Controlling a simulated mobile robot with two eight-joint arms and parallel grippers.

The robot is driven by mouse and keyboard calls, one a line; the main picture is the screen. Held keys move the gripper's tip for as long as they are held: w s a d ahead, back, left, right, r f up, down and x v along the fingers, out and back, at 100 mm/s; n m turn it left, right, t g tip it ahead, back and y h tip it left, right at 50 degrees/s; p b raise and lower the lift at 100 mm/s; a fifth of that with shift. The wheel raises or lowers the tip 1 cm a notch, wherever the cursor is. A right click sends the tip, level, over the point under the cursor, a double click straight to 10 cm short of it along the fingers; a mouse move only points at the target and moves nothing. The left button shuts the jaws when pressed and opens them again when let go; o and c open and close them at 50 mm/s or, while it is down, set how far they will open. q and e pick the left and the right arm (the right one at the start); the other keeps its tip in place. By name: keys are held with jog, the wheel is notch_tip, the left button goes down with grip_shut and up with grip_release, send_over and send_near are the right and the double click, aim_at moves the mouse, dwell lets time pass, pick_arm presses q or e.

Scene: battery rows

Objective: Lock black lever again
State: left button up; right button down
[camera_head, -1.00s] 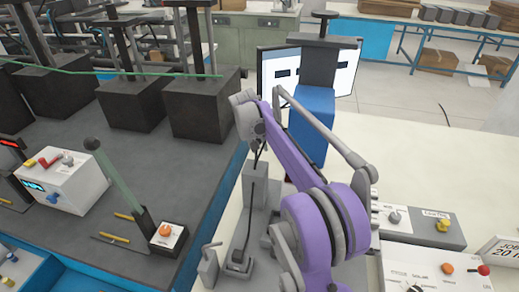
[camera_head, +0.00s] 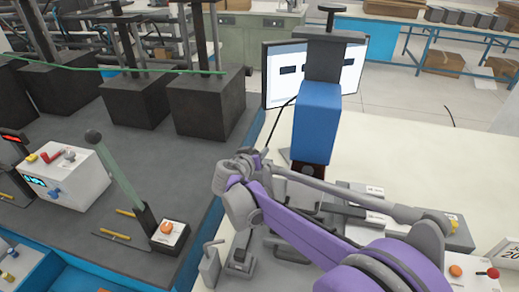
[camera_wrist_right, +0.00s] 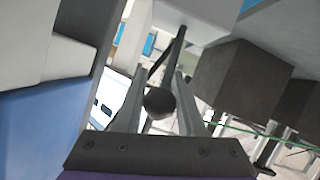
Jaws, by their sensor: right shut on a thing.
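The black lever shows in the right wrist view as a dark round knob (camera_wrist_right: 160,102) with a thin dark rod (camera_wrist_right: 174,58) running beyond it. My right gripper (camera_wrist_right: 160,76) is shut on this lever, with its grey fingers on either side of the rod and the knob on the palm side. In the head view my right gripper (camera_head: 238,188) is over the near left part of the pale table, above a dark and grey lever base (camera_head: 240,256). My wrist hides most of the lever there, so its tilt is hard to tell. My left gripper is not in view.
A press with a blue block (camera_head: 318,118) stands just behind my right wrist, before a monitor (camera_head: 278,82). On the dark bench to the left are a green-grey lever (camera_head: 118,176) and a white control box (camera_head: 65,178). Grey switch boxes lie right under my arm.

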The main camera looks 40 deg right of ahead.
jog(key=shift+s+a+f, duration=0.25)
jog(key=shift+s+a, duration=0.05)
jog(key=shift+a, duration=0.2)
dwell(0.6)
jog(key=c, duration=0.9)
grip_release()
jog(key=o, duration=0.4)
jog(key=shift+s+a, duration=0.1)
jog(key=shift+s, duration=0.05)
jog(key=v, duration=1)
jog(key=shift+s+a+r, duration=0.2)
jog(key=shift+s+a, duration=0.05)
